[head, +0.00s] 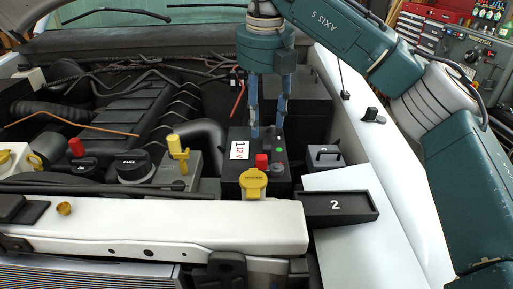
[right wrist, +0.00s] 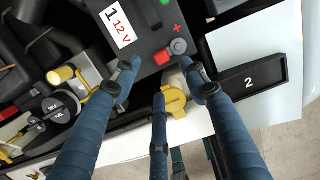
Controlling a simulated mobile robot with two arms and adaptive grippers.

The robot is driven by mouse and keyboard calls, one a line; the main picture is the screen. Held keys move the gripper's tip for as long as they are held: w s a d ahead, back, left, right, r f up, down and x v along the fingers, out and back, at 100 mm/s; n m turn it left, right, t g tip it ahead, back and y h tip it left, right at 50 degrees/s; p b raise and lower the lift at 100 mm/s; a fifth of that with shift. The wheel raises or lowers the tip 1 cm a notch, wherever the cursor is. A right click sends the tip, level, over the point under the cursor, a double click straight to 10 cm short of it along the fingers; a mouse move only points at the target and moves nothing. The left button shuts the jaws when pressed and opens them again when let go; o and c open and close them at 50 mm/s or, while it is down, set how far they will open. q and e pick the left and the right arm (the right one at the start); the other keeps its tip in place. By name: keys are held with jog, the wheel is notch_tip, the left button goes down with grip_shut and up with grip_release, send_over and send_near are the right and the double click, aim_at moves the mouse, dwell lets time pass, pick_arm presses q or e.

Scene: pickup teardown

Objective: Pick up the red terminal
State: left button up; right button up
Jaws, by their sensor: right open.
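The red terminal (head: 262,161) is a small red block at the front edge of the black battery (head: 240,180), whose white label reads "1 12 V". It also shows in the right wrist view (right wrist: 163,57), beside a round grey post. My right gripper (head: 267,130) hangs fingers-down over the battery, behind and above the terminal in the head view. Its blue fingers are spread and empty. In the right wrist view the red terminal lies between and beyond the fingertips. My left gripper is not in view.
A yellow cap (head: 253,181) stands just in front of the terminal. A black tray marked 2 (head: 338,207) lies to the right on a white panel (head: 350,250). A yellow-handled part (head: 178,150) and hoses are left of the battery. The white front beam (head: 150,225) crosses the foreground.

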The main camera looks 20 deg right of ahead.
aim_at(262, 156)
notch_tip(262, 156, down, 4)
jog(key=shift+d+f+p, duration=0.1)
jog(key=shift+f+p, duration=0.15)
jog(key=shift+p, duration=0.3)
jog(key=shift+w+f+p, duration=0.2)
jog(key=shift+f+p, duration=0.2)
jog(key=shift+f, duration=0.25)
notch_tip(262, 156, down, 4)
jog(key=shift+r+p, duration=0.2)
jog(key=shift+p, duration=0.95)
jog(key=shift+f, duration=0.55)
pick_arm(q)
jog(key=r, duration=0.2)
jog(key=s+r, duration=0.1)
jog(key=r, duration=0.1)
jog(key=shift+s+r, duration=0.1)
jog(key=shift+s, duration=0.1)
pick_arm(e)
jog(key=shift+w, duration=0.1)
grip_shut()
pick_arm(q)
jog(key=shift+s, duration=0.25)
